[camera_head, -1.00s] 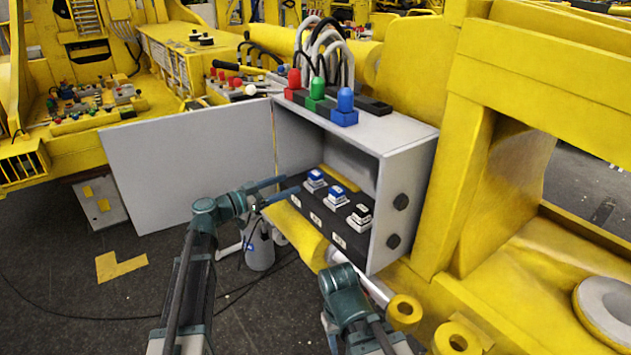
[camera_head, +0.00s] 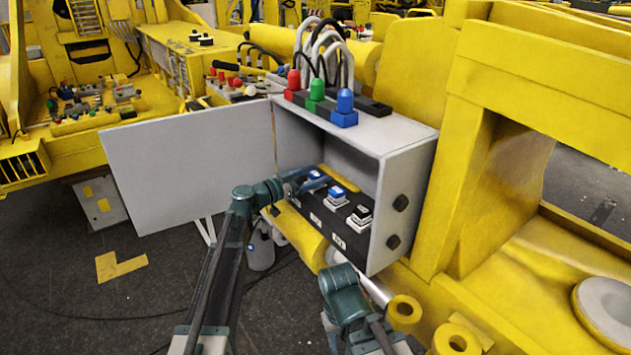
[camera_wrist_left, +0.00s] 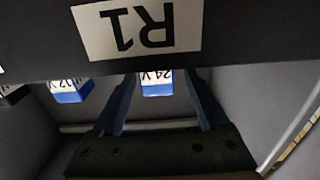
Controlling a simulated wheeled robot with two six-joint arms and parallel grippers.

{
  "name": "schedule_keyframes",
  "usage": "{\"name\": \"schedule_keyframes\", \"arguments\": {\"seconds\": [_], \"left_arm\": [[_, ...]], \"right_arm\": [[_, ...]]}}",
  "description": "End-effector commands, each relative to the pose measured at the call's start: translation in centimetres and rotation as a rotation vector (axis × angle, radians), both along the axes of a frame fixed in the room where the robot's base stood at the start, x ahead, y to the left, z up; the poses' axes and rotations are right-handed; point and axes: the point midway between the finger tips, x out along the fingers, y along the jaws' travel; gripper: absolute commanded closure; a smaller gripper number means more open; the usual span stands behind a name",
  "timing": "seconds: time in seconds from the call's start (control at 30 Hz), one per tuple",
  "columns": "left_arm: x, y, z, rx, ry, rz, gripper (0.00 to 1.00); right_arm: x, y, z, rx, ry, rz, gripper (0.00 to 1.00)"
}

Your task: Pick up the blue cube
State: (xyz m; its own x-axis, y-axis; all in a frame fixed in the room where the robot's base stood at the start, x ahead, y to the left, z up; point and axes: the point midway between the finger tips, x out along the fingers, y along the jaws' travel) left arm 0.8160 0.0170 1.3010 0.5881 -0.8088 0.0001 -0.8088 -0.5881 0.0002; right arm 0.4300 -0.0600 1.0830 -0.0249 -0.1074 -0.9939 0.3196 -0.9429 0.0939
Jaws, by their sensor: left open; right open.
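A blue cube (camera_head: 313,185) with a white label sits at the far left end of the black strip in the grey box. In the left wrist view it is the blue cube marked 24 V (camera_wrist_left: 157,88). My left gripper (camera_head: 318,180) reaches into the box at this cube and partly covers it. In the left wrist view the open fingers (camera_wrist_left: 160,85) stand on either side of the cube, apart from it. A second blue cube (camera_head: 337,193), marked 12 V (camera_wrist_left: 70,92), sits beside it. My right gripper (camera_head: 340,285) is low in the middle, its fingers hard to make out.
The grey box (camera_head: 410,140) has its door (camera_head: 190,170) open to the left. A black cube (camera_head: 361,213) sits on the black strip (camera_head: 345,235). An R1 label (camera_wrist_left: 140,28) shows close in the wrist view. Yellow machinery surrounds the box.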

Motion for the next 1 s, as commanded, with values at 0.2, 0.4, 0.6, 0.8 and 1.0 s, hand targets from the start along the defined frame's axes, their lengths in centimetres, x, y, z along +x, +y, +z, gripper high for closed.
{"name": "schedule_keyframes", "arguments": {"seconds": [0.2, 0.4, 0.6, 0.8, 1.0], "left_arm": [[1.8, -2.7, 0.2, 0.000, 0.000, -0.002, 0.22], [1.8, -2.9, 0.2, 0.000, 0.000, 0.000, 0.22], [1.8, -2.9, 0.2, 0.000, 0.000, 0.000, 0.49], [1.8, -2.9, 0.2, 0.000, 0.000, 0.000, 0.85], [1.8, -2.9, 0.2, 0.000, 0.000, 0.000, 1.00]], "right_arm": [[0.0, 0.0, 0.2, 0.000, 0.000, -0.001, 0.50], [0.0, 0.0, 0.2, 0.000, 0.000, -0.001, 0.50], [0.0, 0.0, 0.2, 0.000, 0.000, -0.001, 0.50], [0.0, 0.0, 0.2, 0.000, 0.000, -0.001, 0.50], [0.0, 0.0, 0.2, 0.000, 0.000, -0.001, 0.50]]}}
